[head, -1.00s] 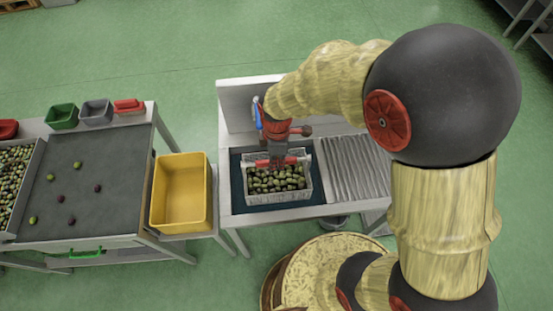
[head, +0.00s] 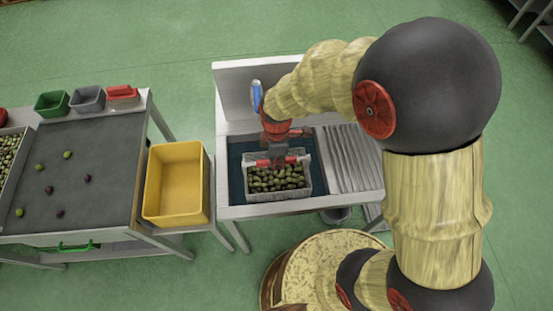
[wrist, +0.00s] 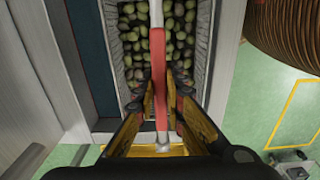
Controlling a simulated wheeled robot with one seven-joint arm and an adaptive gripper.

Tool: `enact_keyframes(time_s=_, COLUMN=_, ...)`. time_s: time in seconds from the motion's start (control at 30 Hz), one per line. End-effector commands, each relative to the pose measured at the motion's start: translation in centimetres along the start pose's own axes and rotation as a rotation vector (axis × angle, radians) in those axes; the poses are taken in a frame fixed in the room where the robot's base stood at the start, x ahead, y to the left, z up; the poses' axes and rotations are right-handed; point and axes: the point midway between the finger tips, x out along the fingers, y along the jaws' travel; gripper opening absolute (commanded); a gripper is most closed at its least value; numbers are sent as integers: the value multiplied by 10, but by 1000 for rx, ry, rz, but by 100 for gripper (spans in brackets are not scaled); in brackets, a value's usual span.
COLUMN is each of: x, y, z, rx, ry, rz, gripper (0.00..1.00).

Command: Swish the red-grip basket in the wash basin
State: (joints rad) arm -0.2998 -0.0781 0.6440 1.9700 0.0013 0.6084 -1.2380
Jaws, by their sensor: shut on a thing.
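The basket (head: 308,178) is pale grey and full of green and dark olives. It is inside the wash basin (head: 236,172), near its right and front sides, with dark basin showing to its left. Its red grip (head: 262,162) crosses above the olives. My gripper (head: 280,157) comes down from above and is shut on the red grip. In the wrist view the red grip (wrist: 160,85) runs between my fingers (wrist: 160,118), with the olives (wrist: 130,45) below. I cannot tell whether the basket touches the basin floor.
A ribbed drainboard (head: 350,165) adjoins the basin on the right. A blue-handled thing (head: 256,92) is at the backsplash (head: 232,95). A yellow crate (head: 147,205) stands left. The grey sorting table (head: 100,155) holds loose olives, with small bins (head: 88,98) behind.

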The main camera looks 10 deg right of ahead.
Motion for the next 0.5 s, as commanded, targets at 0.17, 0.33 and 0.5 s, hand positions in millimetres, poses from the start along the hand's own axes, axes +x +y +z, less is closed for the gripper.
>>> enact_keyframes(time_s=0.17, x=17, y=1, z=0, rx=0, ry=1, rz=2, gripper=0)
enact_keyframes(time_s=0.33, x=30, y=1, z=0, rx=0, ry=1, rz=2, gripper=0)
enact_keyframes(time_s=0.5, x=44, y=1, z=0, rx=0, ry=1, rz=2, gripper=0)
